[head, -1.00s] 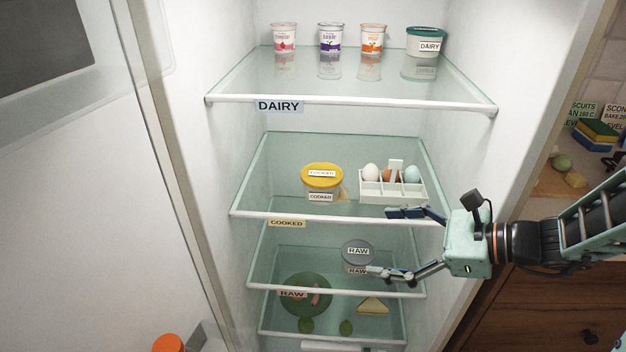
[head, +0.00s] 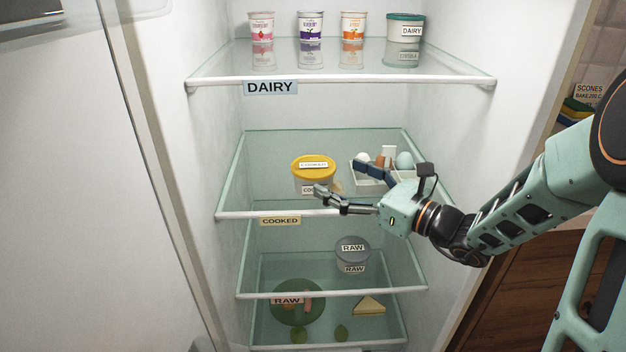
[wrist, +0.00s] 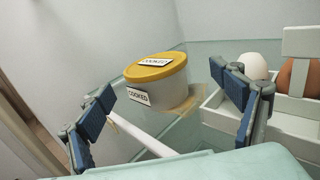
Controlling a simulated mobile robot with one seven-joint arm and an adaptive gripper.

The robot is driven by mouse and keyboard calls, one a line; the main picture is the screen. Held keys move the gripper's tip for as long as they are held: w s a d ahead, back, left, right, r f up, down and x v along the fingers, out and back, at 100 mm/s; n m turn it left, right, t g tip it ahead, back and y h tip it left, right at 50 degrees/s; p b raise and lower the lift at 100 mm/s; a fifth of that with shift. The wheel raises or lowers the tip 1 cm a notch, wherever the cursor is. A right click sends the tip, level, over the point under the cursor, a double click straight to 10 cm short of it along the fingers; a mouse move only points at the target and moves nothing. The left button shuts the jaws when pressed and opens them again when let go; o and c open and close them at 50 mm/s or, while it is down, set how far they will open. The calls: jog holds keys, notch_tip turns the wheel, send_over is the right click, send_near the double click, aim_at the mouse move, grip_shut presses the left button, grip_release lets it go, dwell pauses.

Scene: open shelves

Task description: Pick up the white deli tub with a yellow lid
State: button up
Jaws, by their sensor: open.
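The white deli tub with a yellow lid (head: 313,169) stands upright on the shelf labelled COOKED. In the wrist view the tub (wrist: 160,85) is ahead, beyond and between the fingertips, with COOKED labels on its lid and side. My gripper (head: 338,180) is open and empty in front of the tub, to its right. One finger overlaps the tub's lower right in the head view and hides part of its label. In the wrist view the two blue-padded fingers (wrist: 172,92) are wide apart and do not visibly touch the tub.
A white egg holder (wrist: 290,116) with eggs stands just right of the tub, close to one finger. The shelf's white front edge (head: 290,213) runs below the gripper. The DAIRY shelf (head: 225,75) is above. A grey-lidded RAW tub (head: 352,252) is on the shelf below.

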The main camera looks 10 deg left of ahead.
aim_at(319, 168)
jog(key=b+x, duration=0.1)
jog(key=x, duration=0.4)
jog(key=shift+s+a+f+b, duration=0.1)
jog(key=shift+s+a+b, duration=0.15)
jog(key=shift+s+b, duration=0.15)
jog(key=shift+w+a, duration=0.2)
jog(key=shift+a, duration=0.05)
jog(key=shift+c, duration=0.6)
jog(key=c, duration=1.2)
